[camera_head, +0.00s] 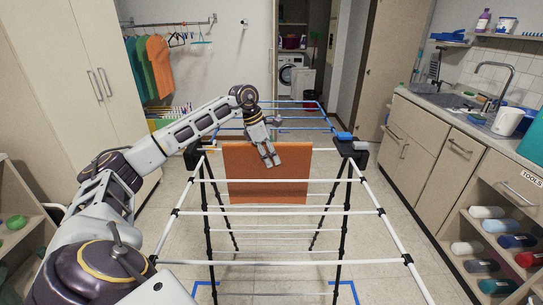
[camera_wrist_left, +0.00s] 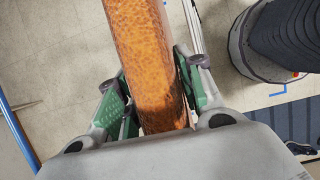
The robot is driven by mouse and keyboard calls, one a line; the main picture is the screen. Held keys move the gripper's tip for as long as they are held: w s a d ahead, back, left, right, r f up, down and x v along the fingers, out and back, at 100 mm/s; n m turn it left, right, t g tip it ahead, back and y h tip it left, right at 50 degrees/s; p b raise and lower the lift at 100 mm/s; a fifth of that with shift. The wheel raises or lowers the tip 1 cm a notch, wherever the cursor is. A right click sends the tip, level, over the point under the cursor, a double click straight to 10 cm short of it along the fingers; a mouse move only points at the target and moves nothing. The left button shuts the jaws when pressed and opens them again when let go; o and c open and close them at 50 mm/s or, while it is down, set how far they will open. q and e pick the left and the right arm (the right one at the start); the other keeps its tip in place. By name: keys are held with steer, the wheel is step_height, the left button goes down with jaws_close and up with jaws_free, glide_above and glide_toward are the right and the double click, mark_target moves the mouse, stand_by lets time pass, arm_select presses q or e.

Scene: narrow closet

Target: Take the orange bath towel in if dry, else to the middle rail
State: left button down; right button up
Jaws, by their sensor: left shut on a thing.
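The orange bath towel (camera_head: 245,180) hangs over a rail at the far end of the white drying rack (camera_head: 305,213). My left gripper (camera_head: 271,161) reaches over from the left and is shut on the towel near its top middle. In the left wrist view, the towel (camera_wrist_left: 142,50) runs as a folded band between the green finger pads of the gripper (camera_wrist_left: 152,88). Its surface there looks mottled, with darker brown patches. A free white rail (camera_head: 290,212) crosses the rack nearer to me. My right gripper is in neither view.
A blue-railed frame (camera_head: 305,103) stands behind the towel. Coloured clothes (camera_head: 160,62) hang on a wall rail at the back left. Cabinets with a sink counter (camera_head: 440,105) line the right side, and a tall wardrobe (camera_head: 90,70) is on the left.

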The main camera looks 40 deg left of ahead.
arm_select(q)
steer(key=shift+f, duration=0.1)
stand_by(0.3)
steer(key=c, duration=0.9)
jaws_free()
steer(key=shift+o, duration=0.2)
steer(key=shift+f, duration=0.15)
steer(key=shift+v, duration=6.1)
